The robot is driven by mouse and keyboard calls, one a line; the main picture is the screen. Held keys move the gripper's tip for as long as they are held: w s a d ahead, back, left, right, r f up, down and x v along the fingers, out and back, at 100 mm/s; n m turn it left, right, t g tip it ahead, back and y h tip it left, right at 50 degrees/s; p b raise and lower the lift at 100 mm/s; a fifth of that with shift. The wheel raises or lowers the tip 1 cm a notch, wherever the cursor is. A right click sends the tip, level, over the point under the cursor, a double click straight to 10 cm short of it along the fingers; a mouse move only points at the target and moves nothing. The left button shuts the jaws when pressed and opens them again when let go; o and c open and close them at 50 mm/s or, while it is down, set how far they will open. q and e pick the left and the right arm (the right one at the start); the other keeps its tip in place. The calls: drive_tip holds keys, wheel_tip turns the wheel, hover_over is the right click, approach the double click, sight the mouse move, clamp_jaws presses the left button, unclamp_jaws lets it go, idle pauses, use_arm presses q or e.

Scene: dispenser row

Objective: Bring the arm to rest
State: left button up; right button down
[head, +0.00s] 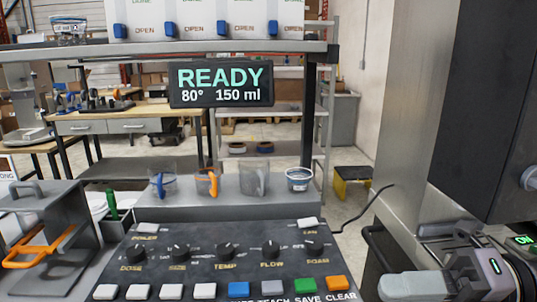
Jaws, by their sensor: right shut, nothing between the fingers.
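My right gripper (405,284) is at the bottom right of the head view, beside the right edge of the dark control panel (200,262). It is shut and empty. Its grey fingers point left, apart from the cups; whether they touch the panel edge is hard to tell. My left gripper is not in view.
A display (221,84) reads READY, 80°, 150 ml. Cups, including an orange-handled one (207,183), a jug (254,180) and a small tub (299,180), stand behind the panel. A grey box (62,205) is left. A tall dark cabinet (480,110) stands right.

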drive_tip(key=w+d+f+m+t+h+p, duration=0.1)
drive_tip(key=w+d+f+m+t+h, duration=0.2)
drive_tip(key=f+m+t+h, duration=0.75)
drive_tip(key=w+d+f+m+t+y+p, duration=0.15)
drive_tip(key=f+m+t, duration=0.4)
drive_tip(key=m, duration=1.25)
drive_tip(key=s+f+m+g+h, duration=0.2)
drive_tip(key=s+f+m+g, duration=0.2)
drive_tip(key=f, duration=0.5)
drive_tip(key=s+f+m+g+h, duration=0.3)
drive_tip(key=s+f+g, duration=0.1)
drive_tip(key=s+f, duration=0.4)
wheel_tip(320, 180, down, 2)
drive_tip(key=shift+a+m+p, duration=0.25)
drive_tip(key=shift+m+p, duration=0.1)
drive_tip(key=shift+p, duration=0.1)
